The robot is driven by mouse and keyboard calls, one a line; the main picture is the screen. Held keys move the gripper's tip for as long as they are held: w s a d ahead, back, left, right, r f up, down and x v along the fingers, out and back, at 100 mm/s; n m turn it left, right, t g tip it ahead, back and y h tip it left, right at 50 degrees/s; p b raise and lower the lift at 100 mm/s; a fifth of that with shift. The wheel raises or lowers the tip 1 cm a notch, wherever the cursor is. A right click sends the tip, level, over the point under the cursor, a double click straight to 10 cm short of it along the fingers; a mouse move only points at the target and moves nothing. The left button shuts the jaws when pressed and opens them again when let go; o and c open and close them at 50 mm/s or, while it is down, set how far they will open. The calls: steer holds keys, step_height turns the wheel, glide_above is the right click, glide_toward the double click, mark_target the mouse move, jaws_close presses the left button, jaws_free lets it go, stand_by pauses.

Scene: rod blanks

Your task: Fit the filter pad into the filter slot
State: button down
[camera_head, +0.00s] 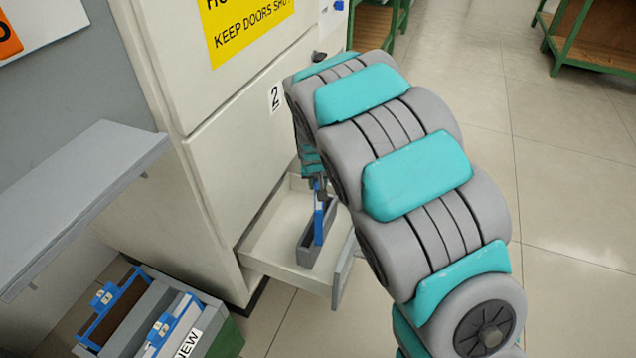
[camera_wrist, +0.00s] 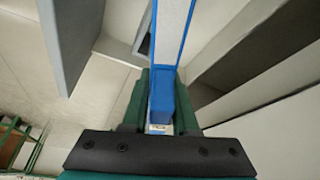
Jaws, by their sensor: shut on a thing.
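The filter pad (camera_head: 319,220), thin with a blue frame, stands upright in my gripper (camera_head: 318,186). In the wrist view the pad (camera_wrist: 170,45) shows a pale face edged in blue, running away from the fingers. My gripper (camera_wrist: 159,118) is shut on its near end, with a dark green finger on each side. The filter slot (camera_head: 307,256) is a narrow grey holder in the open drawer. The pad's lower end is at the slot's top, seemingly partly between its walls; how deep I cannot tell. My arm hides part of this area.
The open drawer (camera_head: 270,252) juts from the white cabinet (camera_head: 240,130), its grey front (camera_head: 345,265) beside my arm. A grey shelf (camera_head: 80,195) is at left. Below it, a holder marked NEW (camera_head: 188,342) and another blue-framed one (camera_head: 112,310) sit side by side.

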steer(key=shift+f, duration=0.45)
steer(key=c, duration=0.7)
jaws_free()
steer(key=shift+r, duration=0.15)
steer(key=v, duration=0.6)
steer(key=b+v, duration=0.1)
steer(key=v, duration=0.5)
steer(key=shift+w+r, duration=0.15)
steer(key=shift+r, duration=0.15)
steer(key=shift+d+r, duration=0.1)
steer(key=shift+r, duration=0.1)
steer(key=s+d+r+g, duration=0.1)
steer(key=s+d, duration=0.4)
steer(key=s, duration=0.7)
steer(key=s+d+r+g, duration=0.1)
steer(key=s+d+g, duration=0.2)
steer(key=s, duration=1)
steer(key=s+d+r+g, duration=0.1)
steer(key=s+d+g, duration=0.1)
steer(key=s+d, duration=0.6)
steer(key=shift+s+d, duration=0.15)
steer(key=shift+s, duration=1.1)
steer(key=shift+s+d, duration=0.15)
steer(key=shift+s, duration=1.1)
